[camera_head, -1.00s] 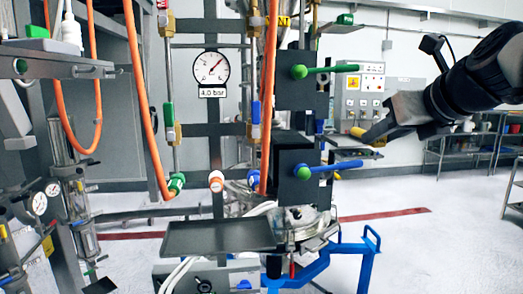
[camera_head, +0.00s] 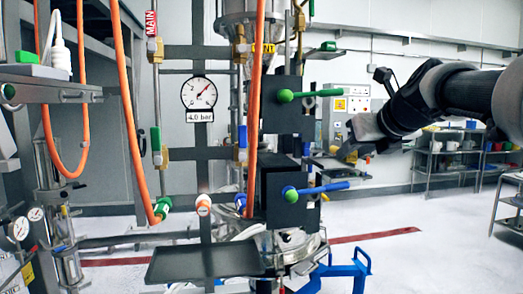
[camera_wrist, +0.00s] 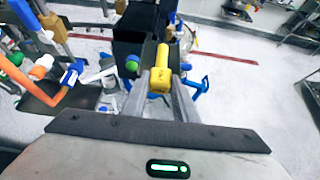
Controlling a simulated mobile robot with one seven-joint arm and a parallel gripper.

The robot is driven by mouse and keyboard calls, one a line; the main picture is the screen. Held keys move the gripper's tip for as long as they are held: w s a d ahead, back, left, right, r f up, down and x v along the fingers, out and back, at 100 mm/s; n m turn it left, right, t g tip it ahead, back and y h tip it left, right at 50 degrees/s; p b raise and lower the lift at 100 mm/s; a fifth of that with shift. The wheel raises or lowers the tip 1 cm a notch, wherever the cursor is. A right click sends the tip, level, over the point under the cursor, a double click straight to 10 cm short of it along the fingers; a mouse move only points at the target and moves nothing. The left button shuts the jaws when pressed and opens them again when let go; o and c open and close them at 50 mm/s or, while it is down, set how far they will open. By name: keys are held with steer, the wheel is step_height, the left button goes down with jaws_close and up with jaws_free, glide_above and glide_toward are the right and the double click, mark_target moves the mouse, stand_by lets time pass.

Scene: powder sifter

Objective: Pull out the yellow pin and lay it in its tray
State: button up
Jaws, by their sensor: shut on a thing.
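My gripper (camera_head: 347,152) is shut on the yellow pin (camera_wrist: 163,75), seen between its two fingers in the wrist view. The gripper is to the right of the dark blocks with the green and blue handles in the head view. There the pin is mostly hidden by the fingers, and I cannot tell whether it touches anything beyond them. A flat dark tray (camera_head: 165,266) with a low rim is in front of the frame at lower left, clear of the gripper. The tray also shows at left in the wrist view (camera_wrist: 38,98); what I see of it looks empty.
The green handle (camera_head: 310,94) and blue handle (camera_head: 318,189) stick out to the right, near my gripper. Orange hoses (camera_head: 256,95) hang in front of the frame above the tray. A gauge (camera_head: 198,93) is on the frame. Open floor lies to the right.

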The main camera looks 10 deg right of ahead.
steer(key=w, duration=0.6)
steer(key=shift+a+f, duration=0.15)
steer(key=shift+f, duration=0.05)
steer(key=shift+s+f+b, duration=0.15)
steer(key=shift+f+b, duration=0.15)
steer(key=shift+f, duration=0.4)
steer(key=shift+f, duration=0.35)
steer(key=o, duration=1.2)
steer(key=v, duration=1.7)
steer(key=shift+s+r+p, duration=0.15)
steer(key=shift+s+p, duration=0.05)
steer(key=shift+p, duration=0.25)
